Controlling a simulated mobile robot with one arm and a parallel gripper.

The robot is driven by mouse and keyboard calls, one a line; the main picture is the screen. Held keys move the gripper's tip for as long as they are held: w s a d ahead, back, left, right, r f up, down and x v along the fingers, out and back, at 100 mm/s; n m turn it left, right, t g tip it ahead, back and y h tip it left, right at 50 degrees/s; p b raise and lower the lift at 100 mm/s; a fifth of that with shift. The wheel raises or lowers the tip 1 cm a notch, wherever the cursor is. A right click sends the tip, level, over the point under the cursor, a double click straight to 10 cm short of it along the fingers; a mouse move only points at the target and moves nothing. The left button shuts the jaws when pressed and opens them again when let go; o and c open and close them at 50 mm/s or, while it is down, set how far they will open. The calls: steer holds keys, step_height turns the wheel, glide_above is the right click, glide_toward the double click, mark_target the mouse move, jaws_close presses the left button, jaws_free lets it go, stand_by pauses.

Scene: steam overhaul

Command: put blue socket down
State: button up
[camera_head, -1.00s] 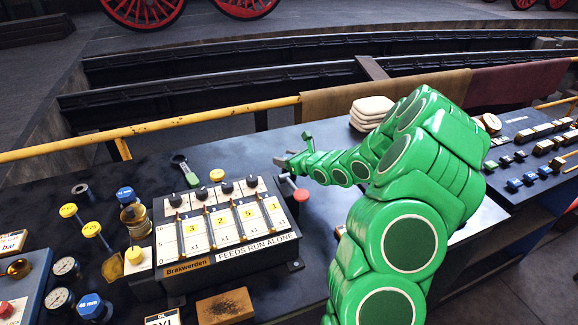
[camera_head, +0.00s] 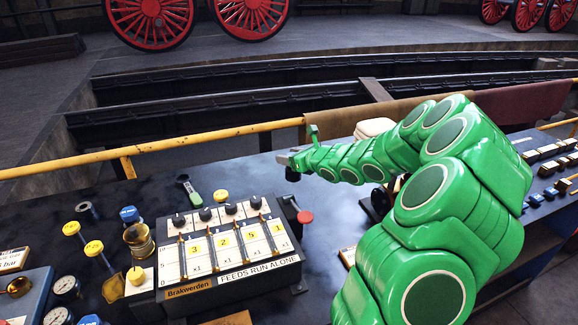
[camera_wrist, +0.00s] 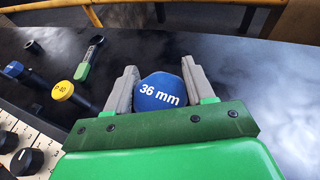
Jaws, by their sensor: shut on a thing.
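The blue socket (camera_wrist: 160,93), marked "36 mm" on its round blue top, sits between the two grey fingers of my gripper (camera_wrist: 160,70) in the wrist view. Both fingers press on its sides. In the head view my gripper (camera_head: 288,160) is over the dark bench (camera_head: 330,225), beyond the lever box. A dark piece (camera_head: 292,174) shows just under the fingertips, likely the socket's body. The lower end of the socket is hidden in the wrist view. I cannot tell its exact height above the bench.
The lever box (camera_head: 230,245) with a red knob (camera_head: 305,217) stands nearer. A yellow rail (camera_head: 200,138) runs behind. Bench right of the wrench is clear.

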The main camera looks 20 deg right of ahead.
steer(key=shift+a+r, duration=0.15)
steer(key=shift+r, duration=0.15)
steer(key=a+r+n+g+y, duration=0.2)
steer(key=a+n+y, duration=0.1)
steer(key=a, duration=0.8)
steer(key=a+r+n+g+y, duration=0.1)
steer(key=a+n+g+y, duration=0.15)
steer(key=a, duration=0.75)
steer(key=shift+w+a+f, duration=0.25)
steer(key=shift+w+f, duration=1.85)
steer(key=shift+w, duration=0.15)
steer(key=shift+w+a+f, duration=0.2)
steer(key=shift+w+f, duration=1.85)
steer(key=shift+w, duration=0.2)
steer(key=shift+w+a+f, duration=0.25)
steer(key=shift+w+f, duration=1.85)
steer(key=shift+w, duration=0.15)
steer(key=shift+f, duration=0.15)
steer(key=o, duration=1.4)
